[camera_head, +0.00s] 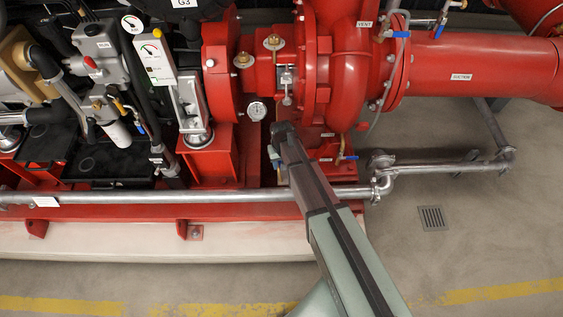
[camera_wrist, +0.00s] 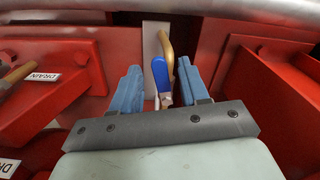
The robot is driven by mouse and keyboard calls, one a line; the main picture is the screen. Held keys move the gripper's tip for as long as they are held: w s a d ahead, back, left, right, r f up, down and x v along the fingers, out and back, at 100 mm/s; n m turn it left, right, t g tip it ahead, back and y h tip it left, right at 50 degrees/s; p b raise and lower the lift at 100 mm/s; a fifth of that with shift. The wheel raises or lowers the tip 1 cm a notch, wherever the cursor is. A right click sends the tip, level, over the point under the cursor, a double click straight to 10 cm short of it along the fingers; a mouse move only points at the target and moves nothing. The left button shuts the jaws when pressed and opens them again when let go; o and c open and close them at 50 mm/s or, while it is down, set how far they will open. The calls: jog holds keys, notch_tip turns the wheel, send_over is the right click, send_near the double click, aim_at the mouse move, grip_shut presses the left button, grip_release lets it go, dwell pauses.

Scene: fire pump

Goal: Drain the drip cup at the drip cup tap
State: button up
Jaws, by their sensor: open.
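In the wrist view, a tap with a blue lever (camera_wrist: 160,76) and a curved brass pipe (camera_wrist: 167,46) stands in front of a pale upright plate. I take it for the drip cup tap, but no label on it is readable. My gripper (camera_wrist: 158,68) is open, with one blue finger on each side of the lever. I cannot tell whether either finger touches it. The lower part of the tap is hidden by my gripper body. In the head view, my gripper (camera_head: 275,158) is low beside the red pump base, and my arm hides the tap. I cannot make out the drip cup.
Red base walls flank my gripper. A grey pipe (camera_head: 240,196) runs along the front of the base. Another blue-handled tap (camera_head: 348,157) is to the right. The right floor is mostly clear.

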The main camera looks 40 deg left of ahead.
jog(key=shift+c, duration=0.3)
grip_shut()
jog(key=shift+w, duration=0.1)
jog(key=shift+w+a+n, duration=0.15)
jog(key=shift+w+n, duration=0.85)
jog(key=shift+n, duration=1.55)
jog(key=shift+w+a+n, duration=0.1)
jog(key=shift+w+n, duration=0.85)
jog(key=shift+n, duration=1.55)
jog(key=shift+w+a+n, duration=0.15)
jog(key=shift+w+n, duration=0.85)
jog(key=shift+n, duration=1.55)
